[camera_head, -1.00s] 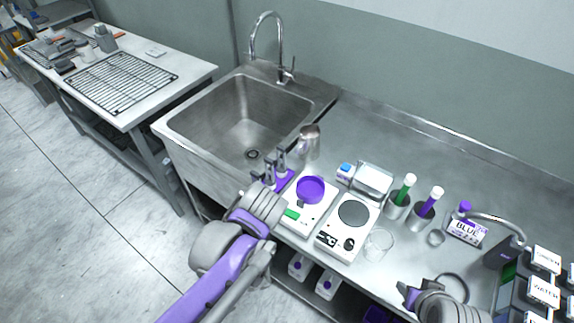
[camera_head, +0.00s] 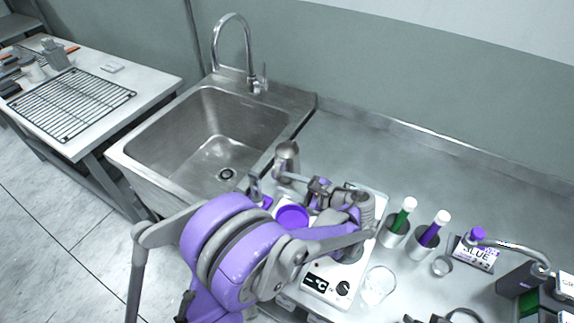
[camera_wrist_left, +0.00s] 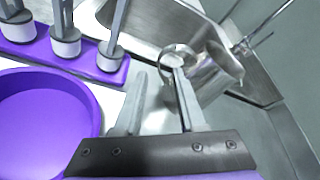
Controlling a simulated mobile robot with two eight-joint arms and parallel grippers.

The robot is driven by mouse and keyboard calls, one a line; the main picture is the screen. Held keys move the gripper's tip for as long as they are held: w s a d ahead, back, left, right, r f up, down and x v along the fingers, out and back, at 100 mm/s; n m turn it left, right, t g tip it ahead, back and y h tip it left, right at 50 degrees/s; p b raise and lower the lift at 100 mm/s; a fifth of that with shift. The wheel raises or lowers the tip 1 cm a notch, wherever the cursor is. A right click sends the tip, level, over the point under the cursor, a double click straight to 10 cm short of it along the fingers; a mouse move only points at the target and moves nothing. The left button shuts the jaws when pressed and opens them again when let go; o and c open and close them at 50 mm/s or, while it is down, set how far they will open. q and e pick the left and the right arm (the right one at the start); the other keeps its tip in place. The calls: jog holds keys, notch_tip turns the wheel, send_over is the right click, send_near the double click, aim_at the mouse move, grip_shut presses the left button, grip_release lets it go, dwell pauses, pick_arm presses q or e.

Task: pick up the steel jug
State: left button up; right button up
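The steel jug (camera_head: 287,158) stands upright on the steel counter beside the sink's right front corner. In the left wrist view, the jug (camera_wrist_left: 218,78) is just beyond the fingers, with its ring-shaped handle (camera_wrist_left: 166,54) facing me. My left gripper (camera_head: 288,180) reaches in at the jug's handle side. In the left wrist view, the left gripper (camera_wrist_left: 158,82) is open. Its right fingertip overlaps the handle ring, the left one is to the handle's left; contact is unclear. Only a dark bit of my right gripper (camera_head: 438,318) shows at the bottom edge.
The sink (camera_head: 215,135) with a tall faucet (camera_head: 232,45) is left of the jug. Cups with green and purple tubes (camera_head: 402,218) stand right. The rear counter is clear.

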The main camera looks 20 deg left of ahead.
pick_arm(q)
jog(key=shift+x, duration=1.15)
jog(key=shift+p+x, duration=0.5)
jog(key=shift+x, duration=2.3)
jog(key=shift+s+r, duration=0.15)
jog(key=shift+c, duration=0.2)
grip_shut()
